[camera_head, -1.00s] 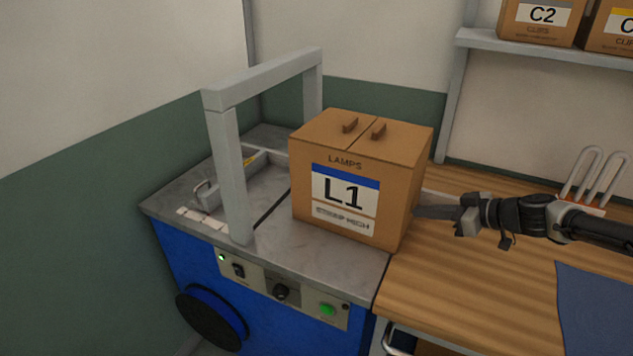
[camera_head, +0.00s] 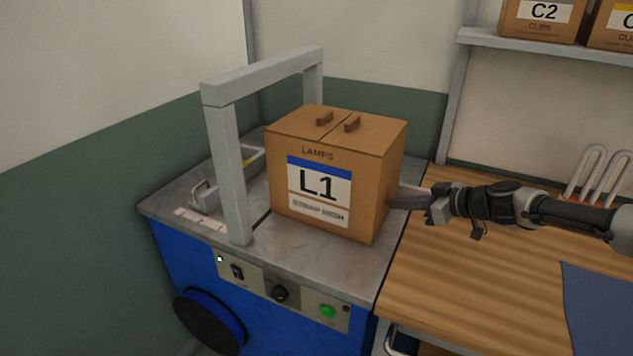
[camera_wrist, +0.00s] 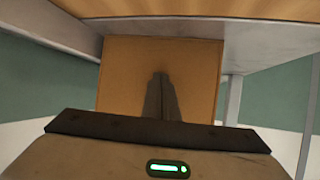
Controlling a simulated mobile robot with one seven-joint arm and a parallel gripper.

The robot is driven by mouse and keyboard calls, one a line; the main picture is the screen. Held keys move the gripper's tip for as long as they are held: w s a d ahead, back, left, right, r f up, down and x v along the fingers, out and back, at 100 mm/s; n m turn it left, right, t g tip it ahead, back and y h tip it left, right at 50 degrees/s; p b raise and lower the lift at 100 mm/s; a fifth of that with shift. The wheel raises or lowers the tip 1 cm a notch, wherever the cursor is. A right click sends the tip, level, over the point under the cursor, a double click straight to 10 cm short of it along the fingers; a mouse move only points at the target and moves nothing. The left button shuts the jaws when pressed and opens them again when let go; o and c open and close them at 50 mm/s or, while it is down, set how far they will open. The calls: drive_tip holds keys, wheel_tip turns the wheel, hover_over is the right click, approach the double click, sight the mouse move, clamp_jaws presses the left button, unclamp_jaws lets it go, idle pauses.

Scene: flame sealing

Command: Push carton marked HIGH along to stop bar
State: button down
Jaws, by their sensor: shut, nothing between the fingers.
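The carton (camera_head: 330,215), brown and marked LAMPS and L1, stands upright on the grey top of the blue machine (camera_head: 365,262). Its lower label line is small and blurred; it seems to read strap high. Two brown tabs stick up from its lid. My gripper (camera_head: 395,202) is shut and empty, its fingertips at the carton's right side and seemingly touching it. In the wrist view the shut fingers (camera_wrist: 160,95) point at the carton's plain face (camera_wrist: 197,80). A grey bracket with a low bar (camera_head: 225,180) lies on the machine top beyond the arch, partly hidden; I cannot tell if this is the stop bar.
A grey arch (camera_head: 232,170) stands over the machine top, just left of the carton. The wooden bench (camera_head: 450,285) adjoins on the right, with a blue mat (camera_head: 600,310) and a wire rack (camera_head: 590,170). Cartons sit on a shelf (camera_head: 540,52) at upper right.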

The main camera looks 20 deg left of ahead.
drive_tip(key=shift+w+a+b, duration=0.6)
drive_tip(key=shift+a+b, duration=0.15)
drive_tip(key=shift+a, duration=1.75)
drive_tip(key=shift+w+a+b, duration=0.55)
drive_tip(key=shift+a+b, duration=0.25)
drive_tip(key=shift+a, duration=1.7)
drive_tip(key=shift+w+a+b, duration=0.6)
drive_tip(key=shift+a+b, duration=0.15)
drive_tip(key=shift+a, duration=1.75)
drive_tip(key=shift+s+d+b, duration=0.2)
drive_tip(key=shift+d+b, duration=0.1)
drive_tip(key=shift+d, duration=0.7)
drive_tip(key=shift+s+d+b, duration=0.15)
drive_tip(key=shift+d+b, duration=0.15)
drive_tip(key=shift+d, duration=0.7)
drive_tip(key=shift+s+d+b, duration=0.2)
drive_tip(key=shift+d+b, duration=0.1)
drive_tip(key=shift+d, duration=0.7)
